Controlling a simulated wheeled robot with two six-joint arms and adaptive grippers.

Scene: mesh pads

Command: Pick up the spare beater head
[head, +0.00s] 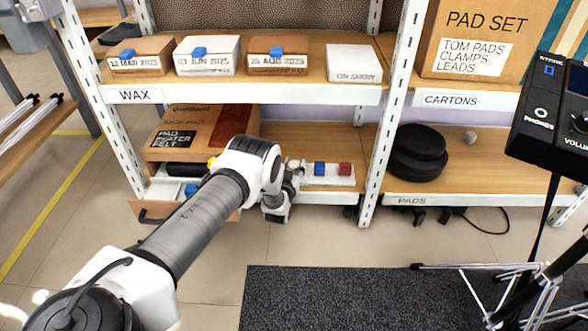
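I cannot say for sure which thing is the spare beater head. A small grey rounded piece (470,138) sits on the lower right shelf, right of the black round pads; it may be the beater head. A box labelled "pad beater felt" (185,135) stands on the lower left shelf. My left arm reaches in from the lower left, and its gripper (276,214) hangs at the front of the lower left shelf, well left of the grey piece. Its fingers are too small and overlapped to tell whether they are open. My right gripper is out of view.
Black round pads (418,153) sit on the lower right shelf. A white strip with blue and red blocks (333,174) lies behind my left gripper. An open drawer (155,210) is partly behind my arm. A black module (550,115) and stand legs occupy the right; a dark mat (340,300) lies in front.

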